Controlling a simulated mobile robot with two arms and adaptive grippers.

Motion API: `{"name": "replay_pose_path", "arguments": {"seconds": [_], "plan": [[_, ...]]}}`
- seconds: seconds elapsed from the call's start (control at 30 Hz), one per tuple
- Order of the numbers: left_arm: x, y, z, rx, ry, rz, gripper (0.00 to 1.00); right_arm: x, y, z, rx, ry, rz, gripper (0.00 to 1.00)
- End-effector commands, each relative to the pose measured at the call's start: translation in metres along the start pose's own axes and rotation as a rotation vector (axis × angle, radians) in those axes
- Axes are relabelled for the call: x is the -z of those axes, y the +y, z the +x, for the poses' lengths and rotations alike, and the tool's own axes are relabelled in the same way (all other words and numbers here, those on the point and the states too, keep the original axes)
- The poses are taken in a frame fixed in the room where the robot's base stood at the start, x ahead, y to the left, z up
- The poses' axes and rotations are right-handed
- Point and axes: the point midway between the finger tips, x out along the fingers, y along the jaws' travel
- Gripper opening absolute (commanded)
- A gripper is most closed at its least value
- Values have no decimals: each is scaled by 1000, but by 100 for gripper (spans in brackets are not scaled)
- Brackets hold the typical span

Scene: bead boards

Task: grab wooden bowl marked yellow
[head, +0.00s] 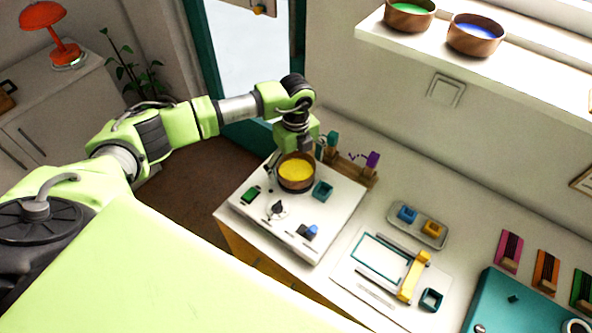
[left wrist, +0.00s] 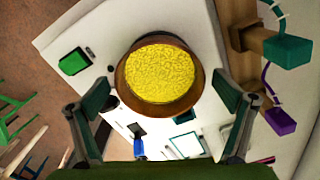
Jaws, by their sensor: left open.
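The wooden bowl marked yellow (head: 296,177) is brown with a yellow, grainy top. In the head view it is on or just above the white board (head: 345,192) on the counter, below my left gripper (head: 296,146). In the left wrist view the bowl (left wrist: 160,76) is near the middle, ahead of my left gripper (left wrist: 160,120). The two fingers are wide apart, one at each side of the bowl's near edge, and I see nothing held between them. Whether they touch the bowl I cannot tell. My right gripper is not in view.
A wooden stand with teal and purple pieces (head: 372,160) is close behind the bowl. Green and blue bowls (head: 476,34) stand on the sill. A grey tray (head: 417,226) is to the right.

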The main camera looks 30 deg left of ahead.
Motion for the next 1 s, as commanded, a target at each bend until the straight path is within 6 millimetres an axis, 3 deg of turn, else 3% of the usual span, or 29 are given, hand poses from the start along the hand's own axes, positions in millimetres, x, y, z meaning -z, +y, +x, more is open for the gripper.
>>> {"name": "replay_pose_path", "arguments": {"seconds": [0.07,0.23,0.27,0.67,0.93,1.0], "plan": [[0,0,0,0,0,0,95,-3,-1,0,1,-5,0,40],[0,0,0,0,0,0,54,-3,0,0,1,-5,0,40],[0,0,0,0,0,0,51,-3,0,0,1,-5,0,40],[-1,0,-3,1,-1,-1,51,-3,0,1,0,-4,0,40],[-1,-1,-32,5,-2,2,51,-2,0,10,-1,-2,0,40],[9,2,-41,6,-1,4,51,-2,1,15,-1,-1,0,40]]}}
